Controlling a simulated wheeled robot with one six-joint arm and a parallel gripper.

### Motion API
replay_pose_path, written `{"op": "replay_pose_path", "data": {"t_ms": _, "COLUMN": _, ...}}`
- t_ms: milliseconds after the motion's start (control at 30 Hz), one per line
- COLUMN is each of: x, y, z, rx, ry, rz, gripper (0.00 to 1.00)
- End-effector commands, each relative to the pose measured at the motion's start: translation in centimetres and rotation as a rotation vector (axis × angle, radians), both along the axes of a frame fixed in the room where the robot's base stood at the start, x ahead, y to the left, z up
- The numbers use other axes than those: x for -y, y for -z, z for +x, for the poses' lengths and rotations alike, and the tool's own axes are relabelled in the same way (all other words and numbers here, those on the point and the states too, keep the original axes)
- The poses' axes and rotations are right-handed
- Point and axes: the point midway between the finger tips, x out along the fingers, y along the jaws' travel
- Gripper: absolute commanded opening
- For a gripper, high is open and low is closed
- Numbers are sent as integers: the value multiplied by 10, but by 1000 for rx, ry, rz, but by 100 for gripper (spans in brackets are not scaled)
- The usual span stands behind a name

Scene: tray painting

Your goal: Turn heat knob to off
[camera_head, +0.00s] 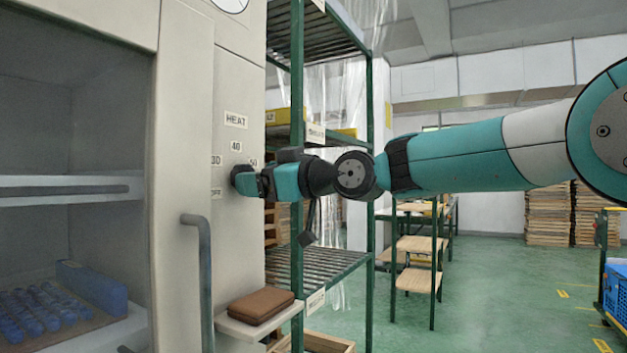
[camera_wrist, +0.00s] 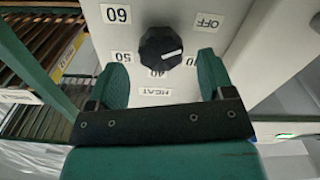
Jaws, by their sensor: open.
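The heat knob (camera_wrist: 160,50) is a black faceted dial with a white pointer line, on a pale cabinet panel. In the wrist view, which is turned over, the pointer aims right, close to the 30 label (camera_wrist: 191,61) and below the OFF label (camera_wrist: 209,22). My gripper (camera_wrist: 160,63) is open, its two teal fingers spread on either side of the knob's line, with nothing between them. The knob looks just beyond the fingertips; I cannot tell whether they touch. In the head view the knob (camera_head: 241,180) shows at the end of my gripper (camera_head: 262,184).
The HEAT label (camera_head: 236,120) is above the knob. A vertical door handle (camera_head: 205,275) stands out below left. A small ledge with a brown block (camera_head: 260,305) is below. A green shelf rack (camera_head: 297,150) stands close on the right.

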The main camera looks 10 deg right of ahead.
Motion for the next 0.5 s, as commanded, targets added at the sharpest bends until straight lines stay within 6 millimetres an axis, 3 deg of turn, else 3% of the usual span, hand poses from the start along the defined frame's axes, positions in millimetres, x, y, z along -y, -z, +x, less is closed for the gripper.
{"op": "replay_pose_path", "data": {"t_ms": 233, "x": 54, "y": 0, "z": -40, "rx": 0, "ry": 7, "rz": -2, "gripper": 75}}
{"op": "replay_pose_path", "data": {"t_ms": 500, "x": 97, "y": 0, "z": -74, "rx": 0, "ry": 4, "rz": -1, "gripper": 75}}
